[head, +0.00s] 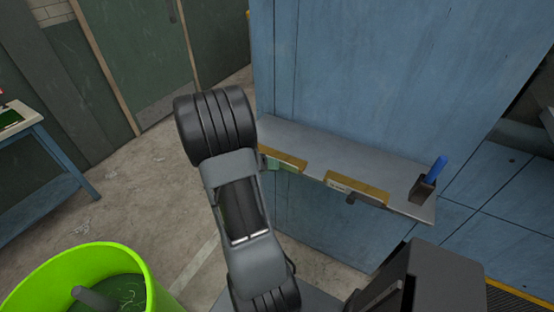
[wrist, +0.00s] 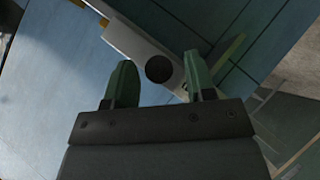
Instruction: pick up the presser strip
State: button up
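Two thin tan strips lie along the front edge of a grey shelf in the head view, a left one (head: 284,159) and a right one (head: 357,188); I cannot tell which is the presser strip. A small dark knob (head: 351,198) shows below the right strip. My gripper's green fingers (wrist: 160,88) are apart in the wrist view, with nothing visibly held. Beyond and between the tips is a dark round knob (wrist: 159,69) at a pale bar (wrist: 140,42). In the head view, my arm hides most of the gripper; a green piece shows under the left strip.
The grey shelf (head: 330,150) juts from a blue cabinet (head: 390,70). A dark holder with a blue-handled tool (head: 437,169) stands at its right end. A bright green bin (head: 130,258) is at lower left, a blue-legged table (head: 45,160) at far left. Floor between is open.

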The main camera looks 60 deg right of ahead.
grip_shut()
jog(key=shift+r, duration=0.15)
dwell(0.4)
jog(key=s+a+r+b, duration=0.4)
jog(key=s+a+r, duration=0.3)
jog(key=a+r, duration=0.4)
jog(key=shift+s+a+r, duration=0.35)
jog(key=shift+s+r, duration=0.05)
jog(key=shift+r, duration=0.5)
jog(key=c, duration=0.5)
grip_release()
jog(key=shift+c, duration=0.2)
grip_shut()
